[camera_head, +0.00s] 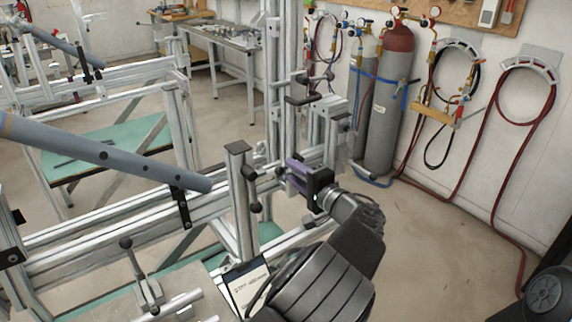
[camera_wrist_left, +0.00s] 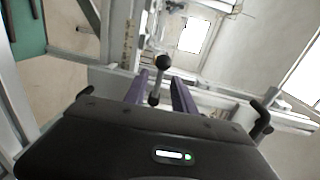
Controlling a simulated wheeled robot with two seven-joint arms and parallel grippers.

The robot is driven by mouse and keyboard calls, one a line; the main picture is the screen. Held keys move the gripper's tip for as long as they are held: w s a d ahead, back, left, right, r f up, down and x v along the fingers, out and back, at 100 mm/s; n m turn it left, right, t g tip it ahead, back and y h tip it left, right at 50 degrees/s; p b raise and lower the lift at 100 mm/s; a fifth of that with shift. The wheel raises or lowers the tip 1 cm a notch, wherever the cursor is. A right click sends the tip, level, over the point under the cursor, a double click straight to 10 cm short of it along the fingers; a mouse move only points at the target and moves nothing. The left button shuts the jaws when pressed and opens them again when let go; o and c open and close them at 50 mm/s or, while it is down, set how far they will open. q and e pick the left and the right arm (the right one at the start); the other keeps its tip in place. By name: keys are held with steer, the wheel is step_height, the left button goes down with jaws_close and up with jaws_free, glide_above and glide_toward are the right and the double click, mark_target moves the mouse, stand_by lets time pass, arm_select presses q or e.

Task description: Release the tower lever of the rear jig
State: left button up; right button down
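My left gripper (camera_head: 292,172) is at the base of the rear jig's upright aluminium tower (camera_head: 285,95), where it meets the horizontal rail. In the left wrist view, its two purple fingers (camera_wrist_left: 158,90) are apart, with a lever with a black ball knob (camera_wrist_left: 162,62) showing between them. I cannot tell whether either finger touches the lever. In the head view the gripper hides most of that area. Another black lever handle (camera_wrist_left: 262,118) is right of the fingers. My right gripper is not in view.
A grey-blue tube (camera_head: 110,156) lies across the frame at left. A post with a black handle (camera_head: 252,190) stands just left of the gripper. Another black-knobbed lever (camera_head: 127,245) is at front left.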

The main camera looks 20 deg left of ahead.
mark_target(286, 167)
arm_select(q)
steer(key=shift+p+x, duration=0.35)
steer(key=shift+x, duration=1.4)
steer(key=shift+c, duration=0.2)
jaws_close()
